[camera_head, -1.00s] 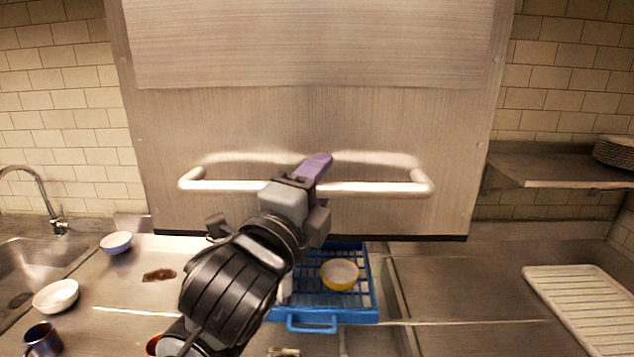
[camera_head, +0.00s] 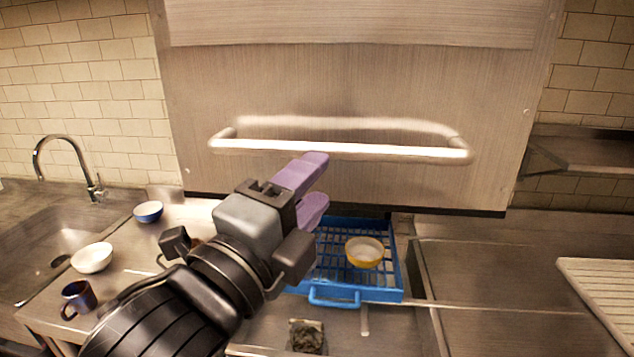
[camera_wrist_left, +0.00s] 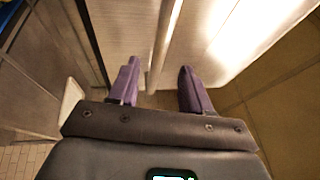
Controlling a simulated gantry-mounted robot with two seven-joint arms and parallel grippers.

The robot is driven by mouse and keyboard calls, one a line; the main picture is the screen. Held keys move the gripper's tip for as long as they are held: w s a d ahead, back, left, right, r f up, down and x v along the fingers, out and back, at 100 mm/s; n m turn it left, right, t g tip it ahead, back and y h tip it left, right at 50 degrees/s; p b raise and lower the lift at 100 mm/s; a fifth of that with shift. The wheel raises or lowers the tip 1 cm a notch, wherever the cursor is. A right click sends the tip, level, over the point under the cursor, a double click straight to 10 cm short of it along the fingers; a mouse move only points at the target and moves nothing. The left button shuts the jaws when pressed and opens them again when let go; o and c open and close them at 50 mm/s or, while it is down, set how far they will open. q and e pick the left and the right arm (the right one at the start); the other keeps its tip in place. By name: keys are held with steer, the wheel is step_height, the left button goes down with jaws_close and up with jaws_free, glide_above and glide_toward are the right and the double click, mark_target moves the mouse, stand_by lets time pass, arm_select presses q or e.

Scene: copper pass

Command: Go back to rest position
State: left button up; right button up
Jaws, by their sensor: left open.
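My left gripper (camera_head: 308,190) has purple fingers and stands in front of the steel hood door, below its long bar handle (camera_head: 340,150). In the left wrist view the two purple fingers (camera_wrist_left: 158,85) are spread apart. The handle bar (camera_wrist_left: 160,50) shows between or beyond them there, and I see no finger closed on it. The gripper is empty. My right gripper is not in view.
A blue rack (camera_head: 397,275) with a yellow bowl (camera_head: 364,252) sits under the hood door. A white bowl (camera_head: 92,257), a blue bowl (camera_head: 148,212) and a dark mug (camera_head: 78,298) stand at left by the sink (camera_head: 50,250). A ribbed white tray (camera_head: 605,290) lies at right.

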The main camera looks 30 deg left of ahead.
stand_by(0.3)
arm_select(q)
step_height(320, 180, down, 30)
steer(key=w+n+g+p, duration=0.1)
steer(key=n+g+p, duration=0.15)
steer(key=g, duration=0.55)
steer(key=s+a+f+n+g+p, duration=0.1)
steer(key=s+a+f+n+g, duration=0.1)
steer(key=s+f+n+g, duration=0.2)
steer(key=s+a+f+n+g+p, duration=0.2)
steer(key=s+f+n+g, duration=0.2)
steer(key=s+f+n, duration=0.6)
steer(key=shift+s+f+n+p, duration=0.35)
steer(key=shift+s+f, duration=2.25)
steer(key=shift+f, duration=1.25)
